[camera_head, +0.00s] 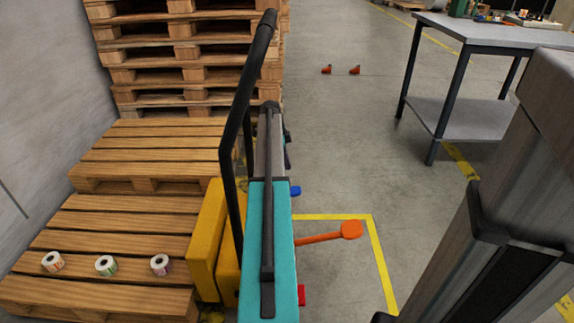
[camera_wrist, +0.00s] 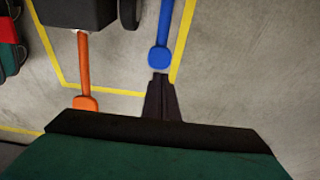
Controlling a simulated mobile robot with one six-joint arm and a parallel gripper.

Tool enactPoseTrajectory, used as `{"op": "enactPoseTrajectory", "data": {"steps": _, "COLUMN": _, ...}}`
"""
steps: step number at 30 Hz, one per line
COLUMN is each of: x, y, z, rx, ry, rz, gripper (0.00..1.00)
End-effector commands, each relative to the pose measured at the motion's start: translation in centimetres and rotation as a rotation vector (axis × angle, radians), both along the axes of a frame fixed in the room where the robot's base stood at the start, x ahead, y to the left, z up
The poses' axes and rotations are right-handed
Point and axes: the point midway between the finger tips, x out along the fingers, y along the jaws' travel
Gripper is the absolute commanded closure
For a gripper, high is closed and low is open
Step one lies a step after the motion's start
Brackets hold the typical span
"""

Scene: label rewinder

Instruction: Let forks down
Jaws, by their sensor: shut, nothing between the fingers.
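In the head view a teal lift truck (camera_head: 268,235) with a black handle stands beside the wooden pallets. Yellow parts (camera_head: 207,240) sit on its left side; I cannot tell whether these are the forks or their height. An orange lever (camera_head: 350,230) sticks out to its right, with a small blue part (camera_head: 295,191) and a red part (camera_head: 301,295) along that side. In the wrist view my gripper (camera_wrist: 160,80) is shut and empty, its tips right by the round end of a blue lever (camera_wrist: 158,57); contact is unclear. The orange lever (camera_wrist: 85,103) is to the left.
A pallet (camera_head: 110,225) on the left carries three label rolls (camera_head: 105,265). A pallet stack (camera_head: 185,55) stands behind. A grey table (camera_head: 500,32) is at the right. Two small orange objects (camera_head: 340,70) lie on the floor. Open floor lies between truck and table.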

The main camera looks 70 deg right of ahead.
Motion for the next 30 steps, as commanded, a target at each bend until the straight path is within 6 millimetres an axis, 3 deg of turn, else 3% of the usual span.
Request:
{"op": "enactPoseTrajectory", "data": {"steps": 18, "x": -2.1, "y": -0.8, "z": -8.8, "rx": 0.0, "ry": 0.0, "rz": -0.002, "gripper": 1.0}}
{"op": "enactPoseTrajectory", "data": {"steps": 30, "x": -2.8, "y": -1.1, "z": -11.6, "rx": 0.0, "ry": 0.0, "rz": -0.001, "gripper": 1.0}}
